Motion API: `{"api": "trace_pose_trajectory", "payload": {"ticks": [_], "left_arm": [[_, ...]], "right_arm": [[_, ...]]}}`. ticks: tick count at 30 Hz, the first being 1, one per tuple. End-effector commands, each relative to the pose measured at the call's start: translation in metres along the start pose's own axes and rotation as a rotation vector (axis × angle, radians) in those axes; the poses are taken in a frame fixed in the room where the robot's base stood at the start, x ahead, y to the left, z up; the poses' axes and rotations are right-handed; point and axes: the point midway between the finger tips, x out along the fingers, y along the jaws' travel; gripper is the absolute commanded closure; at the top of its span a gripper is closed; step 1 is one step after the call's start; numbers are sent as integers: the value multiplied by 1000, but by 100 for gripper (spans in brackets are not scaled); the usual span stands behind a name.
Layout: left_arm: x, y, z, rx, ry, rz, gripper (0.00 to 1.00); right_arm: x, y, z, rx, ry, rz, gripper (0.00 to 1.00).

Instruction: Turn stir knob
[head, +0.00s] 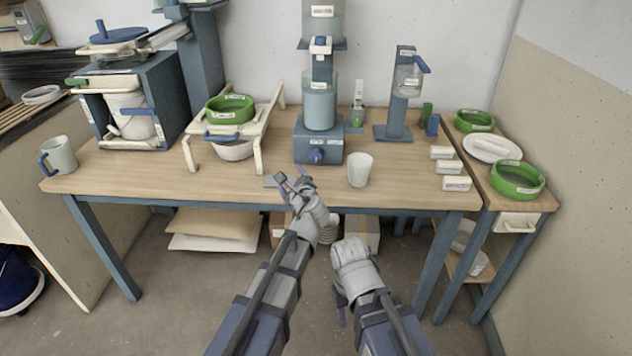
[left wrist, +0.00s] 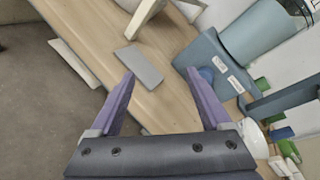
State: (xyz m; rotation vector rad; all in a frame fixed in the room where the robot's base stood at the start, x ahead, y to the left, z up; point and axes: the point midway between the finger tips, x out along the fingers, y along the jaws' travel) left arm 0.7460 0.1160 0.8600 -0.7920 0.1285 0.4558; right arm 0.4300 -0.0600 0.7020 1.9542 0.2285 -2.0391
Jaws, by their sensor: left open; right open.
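The stir knob (head: 316,155) is a small blue knob on the front of the blue-grey mixer base (head: 330,148). Two small white labels sit above it. In the left wrist view the knob (left wrist: 207,74) shows just beyond the tip of the right-hand finger, apart from it as far as I can tell. My left gripper (head: 291,178) is open and empty at the table's front edge, below and left of the knob. In the left wrist view its purple fingers (left wrist: 159,74) are spread wide. My right gripper (head: 342,305) is low in front of the table, pointing down, with nothing visible in it.
A white cup (head: 360,170) stands right of the mixer base. A flat grey plate (left wrist: 139,66) lies on the table by my left gripper. A white rack (head: 190,155) with a green ring (head: 230,103) stands left. White labelled blocks (head: 456,183) lie right.

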Motion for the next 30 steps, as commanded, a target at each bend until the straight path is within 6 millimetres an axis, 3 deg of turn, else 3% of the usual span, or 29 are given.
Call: {"api": "trace_pose_trajectory", "payload": {"ticks": [1,3,7,12,22,30], "left_arm": [[21,-1,-19,141,-23,-75,19],[33,-16,-29,346,-58,-173,19],[46,-36,-50,659,-116,-311,19],[52,-50,-66,892,-163,-404,19],[55,-56,-68,948,-175,-425,19],[82,-69,-69,945,-175,-424,19]], "right_arm": [[32,-3,-2,0,0,0,50],[50,-5,-3,0,0,0,50],[74,-7,-4,0,0,0,50],[88,-8,-5,0,0,0,50],[87,-8,-5,0,0,0,50],[87,-8,-5,0,0,0,50]]}}
